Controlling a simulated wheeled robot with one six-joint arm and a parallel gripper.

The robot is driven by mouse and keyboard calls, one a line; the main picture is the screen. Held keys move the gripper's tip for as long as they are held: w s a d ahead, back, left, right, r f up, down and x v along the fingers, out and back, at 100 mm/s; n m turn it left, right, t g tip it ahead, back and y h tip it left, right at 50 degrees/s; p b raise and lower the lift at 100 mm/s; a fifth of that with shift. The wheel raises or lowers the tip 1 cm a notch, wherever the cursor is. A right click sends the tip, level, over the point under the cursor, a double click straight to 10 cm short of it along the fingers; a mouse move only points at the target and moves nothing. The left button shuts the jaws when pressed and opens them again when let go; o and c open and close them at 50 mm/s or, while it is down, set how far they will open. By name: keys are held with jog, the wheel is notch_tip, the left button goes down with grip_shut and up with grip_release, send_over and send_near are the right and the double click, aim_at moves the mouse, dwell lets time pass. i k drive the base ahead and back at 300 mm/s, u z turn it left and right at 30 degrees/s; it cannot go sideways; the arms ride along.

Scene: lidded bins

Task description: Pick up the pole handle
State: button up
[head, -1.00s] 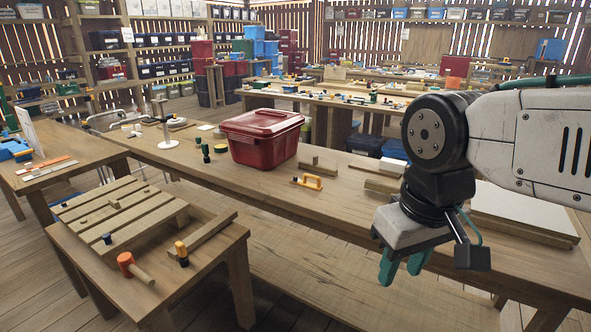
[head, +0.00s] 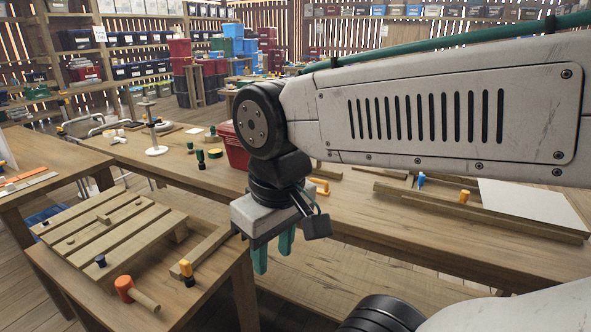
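No object can be told for certain as the pole handle. A yellow-orange D-shaped handle (head: 321,187) lies on the long workbench (head: 400,233), partly hidden behind my wrist. A yellow and black upright handle-like piece (head: 186,271) stands on the low front table (head: 205,308), next to a wooden bar. An orange-headed mallet (head: 126,290) with a wooden shaft lies to its left. My gripper (head: 274,257) points down with teal fingers apart and nothing between them. In the picture it is right of the low table's corner and in front of the long bench.
Slatted boards (head: 110,228) lie on the low table. A white board (head: 535,208) and wooden strips lie at right. Green pieces (head: 201,160) and a white stand (head: 155,150) are farther back.

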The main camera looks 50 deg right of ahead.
aim_at(319, 170)
jog(key=z, duration=0.05)
jog(key=i, duration=0.65)
jog(key=z, duration=0.9)
jog(key=i, duration=0.65)
jog(key=z, duration=0.75)
